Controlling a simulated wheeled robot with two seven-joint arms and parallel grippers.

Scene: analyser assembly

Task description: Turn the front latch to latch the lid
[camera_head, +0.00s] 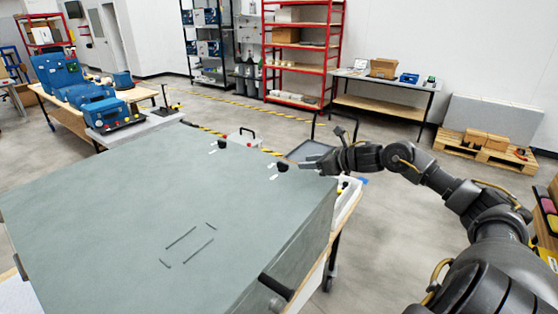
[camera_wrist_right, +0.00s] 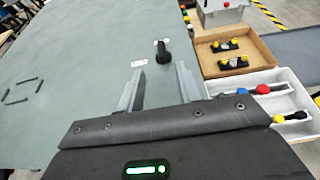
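The closed lid (camera_head: 130,200) is a large flat grey-green panel. A black latch knob (camera_head: 282,167) stands near its right edge, with white labels beside it; a second black latch knob (camera_head: 222,143) is farther back along that side. My right gripper (camera_head: 305,162) is just right of the nearer knob. In the right wrist view, the right gripper (camera_wrist_right: 161,68) is open and empty. Its two grey fingers point at the black knob (camera_wrist_right: 162,50), which lies just beyond the fingertips, roughly between their lines. I see no contact. My left gripper is not in view.
A black handle (camera_head: 277,287) sticks out at the lid's near right side. In the wrist view, a wooden tray (camera_wrist_right: 265,52) with yellow-knobbed parts and a white bin (camera_wrist_right: 290,98) of coloured-handled items stand right of the lid. Open floor lies beyond.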

